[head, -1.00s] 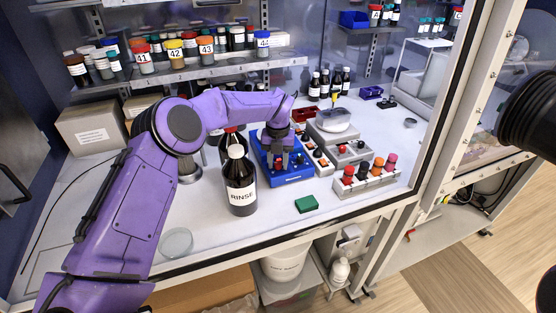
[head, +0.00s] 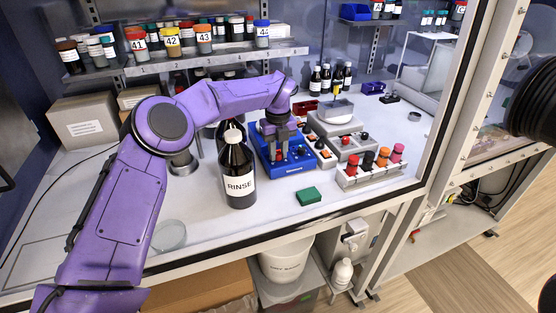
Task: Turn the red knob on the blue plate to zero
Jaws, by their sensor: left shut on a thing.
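The blue plate (head: 305,167) lies on the white worktop, right of the RINSE bottle. My left arm reaches over the bottle from the left, and my left gripper (head: 280,153) points down onto the plate. It is shut on the red knob (head: 279,157) near the plate's front. The fingers cover much of the knob, and its pointer and any scale marks are too small to read. A dark knob (head: 302,151) sits to the right on the same plate. My right gripper is out of view.
The dark RINSE bottle (head: 237,170) stands close left of the plate, under my forearm. A green block (head: 309,195) lies in front. Grey units with knobs (head: 354,143) and a rack of coloured caps (head: 370,175) stand to the right. A glass dish (head: 170,236) lies front left.

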